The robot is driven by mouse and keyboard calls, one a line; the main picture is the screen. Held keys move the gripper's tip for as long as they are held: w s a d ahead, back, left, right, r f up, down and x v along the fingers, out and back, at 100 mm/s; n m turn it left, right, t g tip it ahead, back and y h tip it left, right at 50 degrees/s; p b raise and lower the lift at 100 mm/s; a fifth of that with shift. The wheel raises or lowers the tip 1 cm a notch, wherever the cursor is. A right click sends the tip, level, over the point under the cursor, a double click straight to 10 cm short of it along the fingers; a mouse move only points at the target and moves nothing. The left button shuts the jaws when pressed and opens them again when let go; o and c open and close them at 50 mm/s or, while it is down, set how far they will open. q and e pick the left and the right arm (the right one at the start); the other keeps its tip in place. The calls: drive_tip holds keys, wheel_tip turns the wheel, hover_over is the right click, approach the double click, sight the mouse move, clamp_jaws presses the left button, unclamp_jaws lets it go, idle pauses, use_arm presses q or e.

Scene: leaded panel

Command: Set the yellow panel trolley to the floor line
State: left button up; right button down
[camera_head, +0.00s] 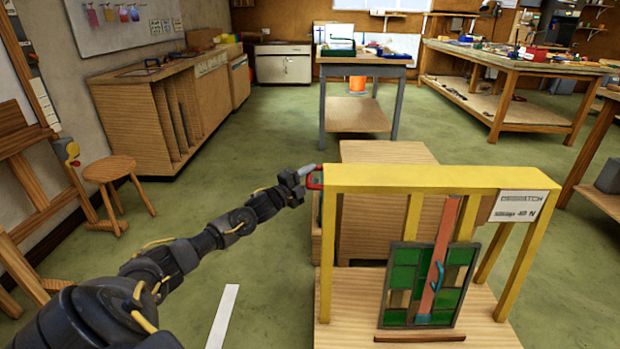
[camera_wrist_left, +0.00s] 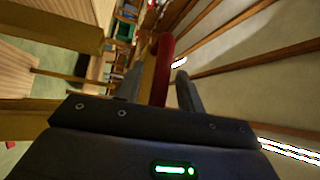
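The yellow panel trolley (camera_head: 430,178) stands at the right in the head view, a yellow frame on a wooden base (camera_head: 350,300). A red handle (camera_head: 314,183) sticks out from the frame's left end. My left gripper (camera_head: 304,173) is at this handle. In the left wrist view the red handle (camera_wrist_left: 161,62) runs between the fingers, which look shut on it. A white floor line (camera_head: 222,318) lies left of the trolley, apart from it. My right gripper is not in view.
A wooden box-like unit (camera_head: 385,152) stands right behind the trolley. A stool (camera_head: 111,170) and a cabinet (camera_head: 150,100) are at the left. Workbenches (camera_head: 515,65) stand at the back right.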

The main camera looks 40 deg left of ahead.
use_arm(q)
clamp_jaws()
idle(0.4)
